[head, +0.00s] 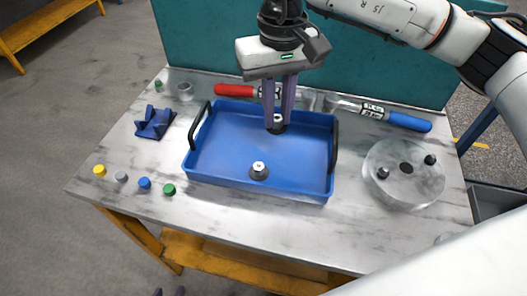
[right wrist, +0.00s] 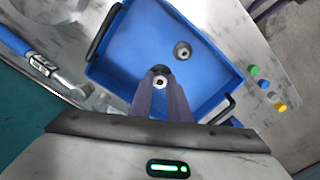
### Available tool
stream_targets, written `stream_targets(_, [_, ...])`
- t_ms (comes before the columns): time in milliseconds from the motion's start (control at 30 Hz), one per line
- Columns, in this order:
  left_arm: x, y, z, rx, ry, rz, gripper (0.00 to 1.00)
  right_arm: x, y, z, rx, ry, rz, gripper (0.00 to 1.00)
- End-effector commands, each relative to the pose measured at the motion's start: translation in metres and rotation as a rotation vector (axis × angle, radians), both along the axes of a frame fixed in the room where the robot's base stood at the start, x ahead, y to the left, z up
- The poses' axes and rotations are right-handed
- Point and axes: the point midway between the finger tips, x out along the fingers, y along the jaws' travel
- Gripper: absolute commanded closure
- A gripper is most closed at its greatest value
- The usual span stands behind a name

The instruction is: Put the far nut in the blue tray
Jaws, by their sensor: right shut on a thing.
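My right gripper (head: 279,118) reaches down from the back over the blue tray (head: 230,182) and is shut on a dark nut (head: 277,128). The nut also shows between the fingertips in the right wrist view (right wrist: 160,82). It is over the back part of the tray; I cannot tell whether it touches the floor. Another nut (head: 259,172) sits inside the tray near its front wall and shows in the right wrist view (right wrist: 183,50).
A round grey motor part (head: 403,190) with two dark pieces on it stands right of the tray. Red (head: 236,90) and blue (head: 410,122) handled tools lie behind. A dark blue bracket (head: 154,122) and several small coloured caps (head: 144,183) are at left. The front table is clear.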

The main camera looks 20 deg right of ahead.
Motion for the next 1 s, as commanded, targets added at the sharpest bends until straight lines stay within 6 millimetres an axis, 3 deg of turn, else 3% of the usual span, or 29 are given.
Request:
stream_targets(100, [-0.007, -0.005, -0.010, -0.005, 0.012, -0.008, 0.65, 0.015, 0.011, 0.004, 0.003, 0.006, -0.004, 1.00])
stream_targets(267, [-0.001, -0.006, -0.003, -0.008, -0.005, -0.007, 0.65, 0.021, 0.017, 0.002, 0.004, 0.013, -0.004, 1.00])
stream_targets(500, [0.006, -0.006, 0.003, -0.008, -0.018, -0.006, 0.65, 0.021, 0.017, -0.041, 0.003, 0.016, -0.005, 1.00])
stream_targets(1000, [0.006, -0.004, 0.002, -0.006, -0.017, -0.002, 0.65, 0.022, 0.016, -0.091, 0.004, 0.012, -0.006, 1.00])
